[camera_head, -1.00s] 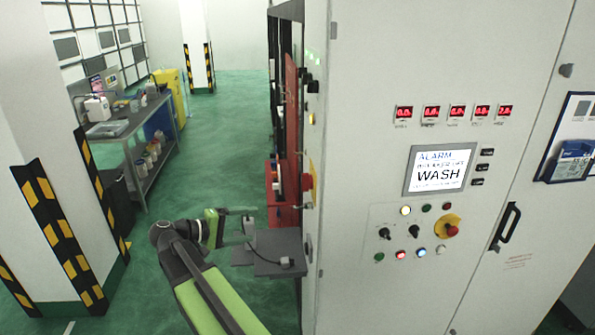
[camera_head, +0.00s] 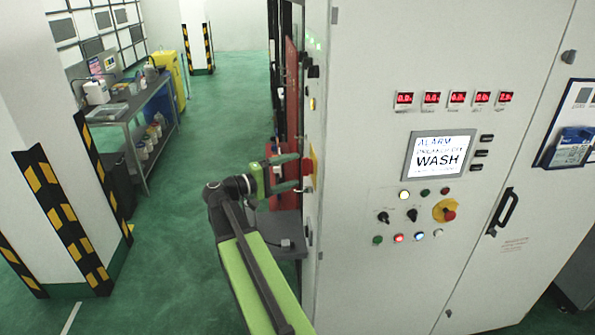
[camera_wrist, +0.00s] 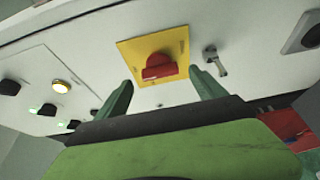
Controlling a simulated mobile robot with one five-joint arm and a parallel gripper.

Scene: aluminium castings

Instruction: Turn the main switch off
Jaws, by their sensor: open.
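The main switch, a red rotary knob (camera_wrist: 160,67) on a yellow square plate (camera_wrist: 137,48), is on the cabinet side panel in the wrist view. In the head view its yellow plate shows edge-on, with the red knob (camera_head: 308,166) on the side face. My gripper (camera_wrist: 161,88) is open, one green finger to each side of the knob in the picture. The fingers seem to point at the panel, and the knob sits between and beyond their tips. I cannot tell whether they touch it. In the head view my gripper (camera_head: 298,172) is beside the cabinet's side face, level with the switch.
The cabinet front carries an alarm screen (camera_head: 440,154), a red emergency button on yellow (camera_head: 447,212) and a black handle (camera_head: 502,211). A key-like metal fitting (camera_wrist: 214,60) sits right of the switch. A grey shelf (camera_head: 280,228) lies below my gripper. Green floor is free at left.

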